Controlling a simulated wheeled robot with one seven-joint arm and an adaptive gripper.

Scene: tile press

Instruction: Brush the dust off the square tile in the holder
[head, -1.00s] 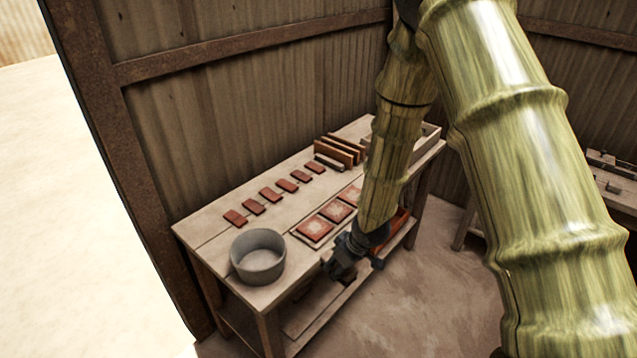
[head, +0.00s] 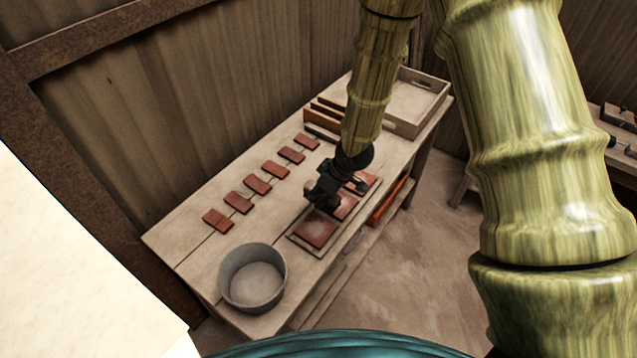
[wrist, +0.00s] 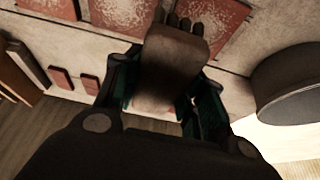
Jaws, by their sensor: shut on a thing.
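My gripper (head: 318,195) is over the tile holder (head: 296,240) on the workbench. It is shut on a brown brush (wrist: 170,75), whose dark bristle tufts (wrist: 187,22) point away from the gripper. Three square red tiles lie in a row in the holder: a near one (head: 316,230), a middle one (head: 346,207) and a far one, partly hidden by my gripper. The wrist view shows pale dust on the right tile (wrist: 222,25) and middle tile (wrist: 122,14). The bristles overlap the right tile's left side; I cannot tell if they touch.
A grey round bowl (head: 252,277) stands at the bench's near end. Several small red tiles (head: 257,184) lie in a row along the back. Upright boards (head: 326,113) and a wooden tray (head: 415,100) are at the far end. An orange-red thing (head: 392,200) sits under the bench top.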

